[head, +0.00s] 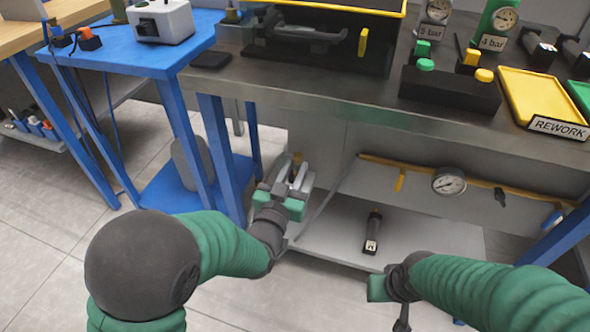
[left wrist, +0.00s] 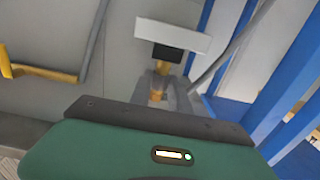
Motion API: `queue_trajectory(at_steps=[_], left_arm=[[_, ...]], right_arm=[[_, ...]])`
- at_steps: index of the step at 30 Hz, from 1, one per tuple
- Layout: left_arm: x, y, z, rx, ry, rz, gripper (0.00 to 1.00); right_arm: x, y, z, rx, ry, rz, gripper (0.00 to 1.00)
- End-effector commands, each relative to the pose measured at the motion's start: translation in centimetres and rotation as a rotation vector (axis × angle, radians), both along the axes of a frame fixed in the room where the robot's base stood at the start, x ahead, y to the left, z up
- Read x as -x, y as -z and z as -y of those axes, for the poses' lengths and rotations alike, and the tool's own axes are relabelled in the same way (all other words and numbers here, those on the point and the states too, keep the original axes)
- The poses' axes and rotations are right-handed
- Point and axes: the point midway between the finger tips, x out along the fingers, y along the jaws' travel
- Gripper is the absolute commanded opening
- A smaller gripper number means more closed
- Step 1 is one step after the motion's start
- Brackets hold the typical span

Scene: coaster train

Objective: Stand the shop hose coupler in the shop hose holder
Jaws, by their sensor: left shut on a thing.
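My left gripper (head: 288,178) is shut in front of the bench's left legs, beside the lower shelf. A small brass-coloured end (head: 297,158) shows at its fingers; it appears to be the shop hose coupler. In the left wrist view a brass piece (left wrist: 159,79) with a black block and a pale bar shows beyond my green gripper body. The fingers hide much of it.
The grey lower shelf (head: 430,245) is mostly bare. The bench top (head: 330,97) overhangs. Blue legs (head: 220,155) stand close to my left gripper.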

Motion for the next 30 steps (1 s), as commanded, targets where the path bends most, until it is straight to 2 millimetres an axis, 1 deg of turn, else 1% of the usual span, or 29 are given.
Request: queue_trajectory(at_steps=[19, 23, 24, 29, 30], left_arm=[[0.0, 1.2, 0.0, 0.0, 0.0, 0.001, 0.0], [0.0, 1.1, 0.0, 0.001, 0.0, 0.002, 0.0], [0.0, 1.1, 0.0, 0.001, 0.0, 0.002, 0.25], [0.0, 1.1, 0.0, 0.0, 0.0, 0.001, 0.46], [0.0, 1.1, 0.0, 0.0, 0.0, 0.001, 0.48]], right_arm=[[0.0, 1.1, 0.0, 0.0, 0.0, 0.0, 0.34], [0.0, 1.0, 0.0, 0.0, 0.0, 0.0, 0.34], [0.0, 1.0, 0.0, 0.0, 0.0, 0.0, 0.34], [0.0, 1.0, 0.0, 0.0, 0.0, 0.0, 0.34], [0.0, 1.0, 0.0, 0.0, 0.0, 0.0, 0.34]])
